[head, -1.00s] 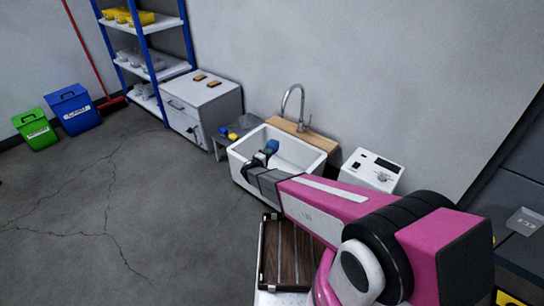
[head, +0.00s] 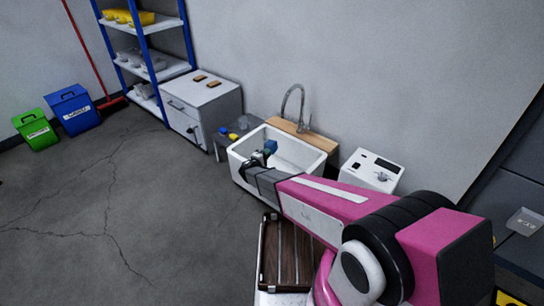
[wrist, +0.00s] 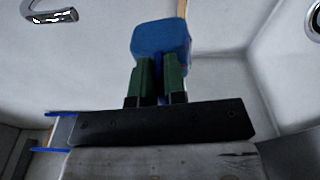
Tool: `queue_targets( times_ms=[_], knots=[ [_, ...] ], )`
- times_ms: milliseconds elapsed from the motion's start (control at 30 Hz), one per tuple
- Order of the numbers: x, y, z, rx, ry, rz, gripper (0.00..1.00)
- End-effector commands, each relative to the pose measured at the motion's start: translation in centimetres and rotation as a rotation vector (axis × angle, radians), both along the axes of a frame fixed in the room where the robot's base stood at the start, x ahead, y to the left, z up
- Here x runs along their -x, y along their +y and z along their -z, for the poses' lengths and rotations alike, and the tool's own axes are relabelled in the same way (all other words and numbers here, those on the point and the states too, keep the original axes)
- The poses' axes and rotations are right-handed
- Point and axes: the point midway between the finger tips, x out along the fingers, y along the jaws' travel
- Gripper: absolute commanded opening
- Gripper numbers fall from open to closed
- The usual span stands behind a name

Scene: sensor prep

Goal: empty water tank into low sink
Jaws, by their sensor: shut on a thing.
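My gripper (head: 262,157) is low at the left front part of the white low sink (head: 318,161). In the wrist view, the green fingers of my gripper (wrist: 159,78) are shut on a blue block with rounded corners (wrist: 161,38). The block also shows as a small blue patch in the head view (head: 270,146). I cannot tell whether it is the water tank or part of it. The sink's white inside (wrist: 85,75) surrounds the block in the wrist view. My arm and gripper hide part of the sink's front.
A curved tap (head: 290,103) rises behind the sink from a wooden ledge (head: 320,139). A white machine (head: 370,173) stands right of the sink. A small grey stand (head: 222,142) and a cabinet (head: 203,105) are to the left. A slatted wooden rack (head: 283,250) lies in front.

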Motion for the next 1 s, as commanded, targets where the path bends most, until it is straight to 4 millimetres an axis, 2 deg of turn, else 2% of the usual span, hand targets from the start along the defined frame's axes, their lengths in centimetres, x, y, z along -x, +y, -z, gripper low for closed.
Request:
queue_targets(
  times_ms=[200, 467, 1000],
  knots=[
    [-0.1, 0.2, 0.1, 0.032, 0.020, 0.000, 0.00],
    [-1.3, 1.9, -1.2, 0.161, 0.101, 0.000, 0.00],
    [-2.4, 3.4, 0.0, 0.531, 0.335, 0.000, 0.00]
  ],
)
